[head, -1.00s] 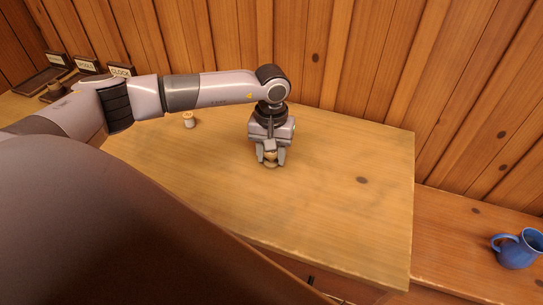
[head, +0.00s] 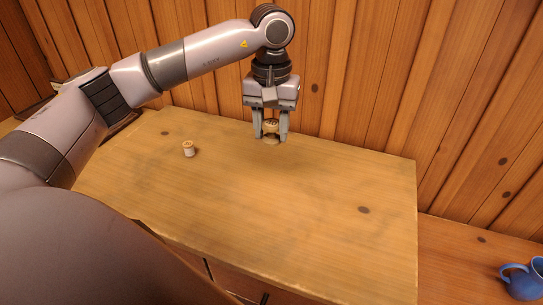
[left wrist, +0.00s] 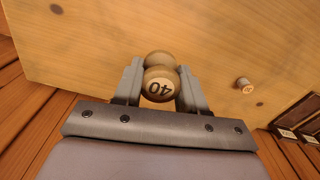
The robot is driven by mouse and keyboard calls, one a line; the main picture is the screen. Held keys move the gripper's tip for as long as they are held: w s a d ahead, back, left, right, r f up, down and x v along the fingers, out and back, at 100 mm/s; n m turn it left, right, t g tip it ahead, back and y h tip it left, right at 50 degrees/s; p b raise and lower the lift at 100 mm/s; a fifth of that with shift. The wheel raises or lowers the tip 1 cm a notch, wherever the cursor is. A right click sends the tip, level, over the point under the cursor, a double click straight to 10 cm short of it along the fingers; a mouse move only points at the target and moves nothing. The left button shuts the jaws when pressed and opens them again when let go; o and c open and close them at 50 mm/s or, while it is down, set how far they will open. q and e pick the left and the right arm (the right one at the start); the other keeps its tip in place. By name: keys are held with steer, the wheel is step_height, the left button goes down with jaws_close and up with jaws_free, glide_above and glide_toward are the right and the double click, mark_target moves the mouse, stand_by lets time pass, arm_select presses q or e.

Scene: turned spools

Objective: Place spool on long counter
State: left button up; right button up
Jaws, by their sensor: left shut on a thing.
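My left gripper (head: 271,136) is shut on a pale wooden spool (head: 271,127), with one finger on each side. The spool is upright and appears to be held above the wooden counter (head: 300,205), towards its back edge. In the left wrist view the spool's round end (left wrist: 160,84) shows the number 40 between the fingers (left wrist: 160,98). A second, small spool (head: 188,148) stands on the counter to the left; it also shows in the left wrist view (left wrist: 244,85). My right gripper is not in view.
Dark trays with name plates (left wrist: 285,132) lie at the counter's end in the left wrist view. A blue mug (head: 523,279) stands on a lower wooden surface at the right. A plank wall (head: 360,80) rises behind. The counter's middle and right are clear.

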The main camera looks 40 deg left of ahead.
mark_target(273, 124)
arm_select(q)
step_height(273, 124, up, 3)
steer(key=shift+f, duration=0.1)
steer(key=shift+d+r, duration=0.2)
steer(key=s+d+f+m+p, duration=0.1)
steer(key=s+d+f+m, duration=0.3)
steer(key=s+d+f, duration=0.2)
step_height(273, 124, down, 4)
steer(key=shift+s+d+f+m, duration=0.2)
steer(key=shift+d+m, duration=0.1)
steer(key=shift+d, duration=0.75)
steer(key=shift+w, duration=0.1)
